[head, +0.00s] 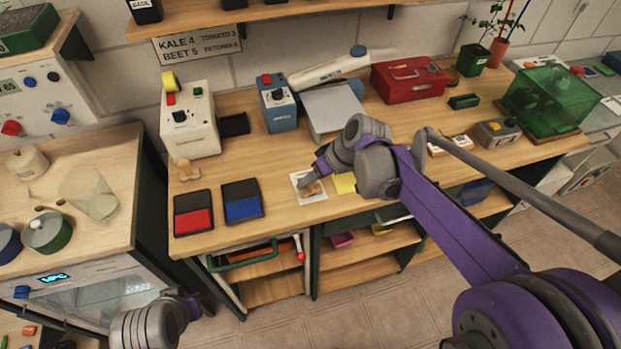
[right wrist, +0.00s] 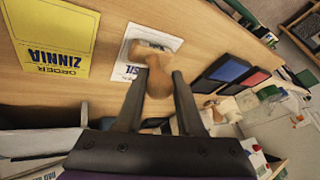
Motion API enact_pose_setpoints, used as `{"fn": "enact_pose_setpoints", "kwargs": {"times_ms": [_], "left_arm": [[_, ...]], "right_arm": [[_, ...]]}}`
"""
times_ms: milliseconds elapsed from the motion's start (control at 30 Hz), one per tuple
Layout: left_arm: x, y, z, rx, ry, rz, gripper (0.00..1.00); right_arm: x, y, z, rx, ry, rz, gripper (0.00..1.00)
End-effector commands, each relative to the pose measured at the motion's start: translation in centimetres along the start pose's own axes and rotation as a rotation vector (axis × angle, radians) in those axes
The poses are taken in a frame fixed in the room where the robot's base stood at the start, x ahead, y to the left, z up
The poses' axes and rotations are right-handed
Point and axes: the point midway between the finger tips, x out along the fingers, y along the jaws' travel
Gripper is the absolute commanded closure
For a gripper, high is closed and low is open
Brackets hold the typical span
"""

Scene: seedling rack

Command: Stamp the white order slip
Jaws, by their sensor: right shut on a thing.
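The white order slip (head: 322,195) lies on the wooden bench; it also shows in the right wrist view (right wrist: 173,41), partly covered, with letters ending in "SIL". My right gripper (head: 309,182) is shut on a wooden stamp (right wrist: 158,78). The stamp's head is over the white slip; I cannot tell whether it touches the paper. A yellow order slip (head: 345,183) lies right beside it and reads "ORDER ZINNIA" in the right wrist view (right wrist: 55,35). A red ink pad (head: 195,220) and a blue ink pad (head: 242,209) lie to the left.
Another wooden stamp (head: 186,170) stands near the bench's left end. A white device (head: 188,125), a blue device (head: 279,108), a grey-white scale-like box (head: 333,108) and a red box (head: 409,78) line the back. The bench between blue pad and white slip is clear.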

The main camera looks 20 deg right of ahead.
Motion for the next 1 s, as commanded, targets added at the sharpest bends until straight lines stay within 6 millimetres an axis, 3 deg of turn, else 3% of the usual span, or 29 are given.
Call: {"fn": "enact_pose_setpoints", "kwargs": {"times_ms": [1000], "left_arm": [[-4.1,0.0,-4.5,0.0,0.041,0.0,1.0]], "right_arm": [[-6.1,-1.9,-3.1,-0.001,0.001,0.001,0.99]]}}
